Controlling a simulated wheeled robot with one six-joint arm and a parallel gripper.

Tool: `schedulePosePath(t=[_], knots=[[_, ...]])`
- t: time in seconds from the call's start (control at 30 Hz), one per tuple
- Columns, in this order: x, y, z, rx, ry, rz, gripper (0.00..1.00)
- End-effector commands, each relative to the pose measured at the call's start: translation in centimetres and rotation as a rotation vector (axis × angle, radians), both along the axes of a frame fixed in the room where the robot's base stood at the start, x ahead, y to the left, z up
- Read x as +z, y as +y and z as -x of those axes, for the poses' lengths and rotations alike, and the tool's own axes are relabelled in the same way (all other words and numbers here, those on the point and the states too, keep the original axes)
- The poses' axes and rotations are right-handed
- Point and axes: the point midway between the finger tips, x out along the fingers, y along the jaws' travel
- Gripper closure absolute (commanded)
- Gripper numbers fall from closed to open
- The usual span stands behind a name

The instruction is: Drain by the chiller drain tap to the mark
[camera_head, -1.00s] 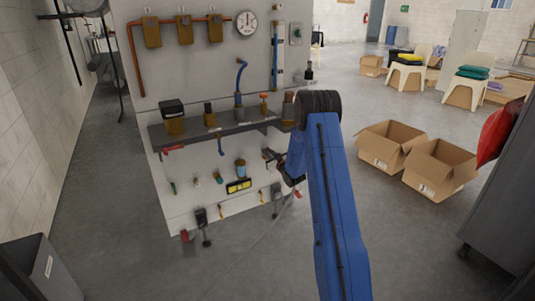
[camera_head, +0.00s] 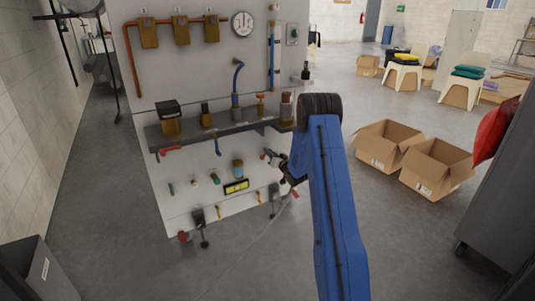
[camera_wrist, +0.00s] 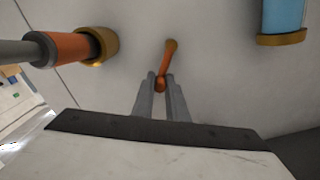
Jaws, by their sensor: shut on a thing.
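My gripper (camera_wrist: 161,80) is shut on a small orange lever (camera_wrist: 171,53) in the wrist view. The lever is set in a pale panel, with a brass-coloured upper end, and runs slightly tilted down between the fingertips. No label shows, so I cannot tell whether it is the chiller drain tap. A blue cylinder (camera_wrist: 285,18) with a brass rim stands at the upper right; no mark on it can be made out. In the head view my gripper (camera_head: 268,154) is small against the panel (camera_head: 190,80), just under its shelf, and the lever cannot be made out.
A grey rod with an orange collar (camera_wrist: 68,46) in a brass socket is left of the lever. The shelf (camera_head: 225,129) carries several fittings; a gauge (camera_head: 243,23) hangs above. Open cardboard boxes (camera_head: 437,165) stand on the floor at right, a grey bin (camera_head: 40,270) at lower left.

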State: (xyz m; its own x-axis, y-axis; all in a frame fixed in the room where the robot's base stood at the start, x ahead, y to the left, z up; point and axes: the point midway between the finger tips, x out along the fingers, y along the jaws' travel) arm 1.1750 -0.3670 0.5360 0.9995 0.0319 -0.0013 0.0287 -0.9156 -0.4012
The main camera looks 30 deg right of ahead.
Motion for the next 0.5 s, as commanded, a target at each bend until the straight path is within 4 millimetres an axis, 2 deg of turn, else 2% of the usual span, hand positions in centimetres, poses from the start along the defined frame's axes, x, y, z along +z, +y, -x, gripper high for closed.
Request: schedulePosePath(t=[0.2, 0.5], knots=[[-0.66, -0.83, 0.05, -0.003, 0.007, -0.153, 1.00], [-1.08, -1.25, 0.03, -0.001, 0.011, -0.275, 1.00]])
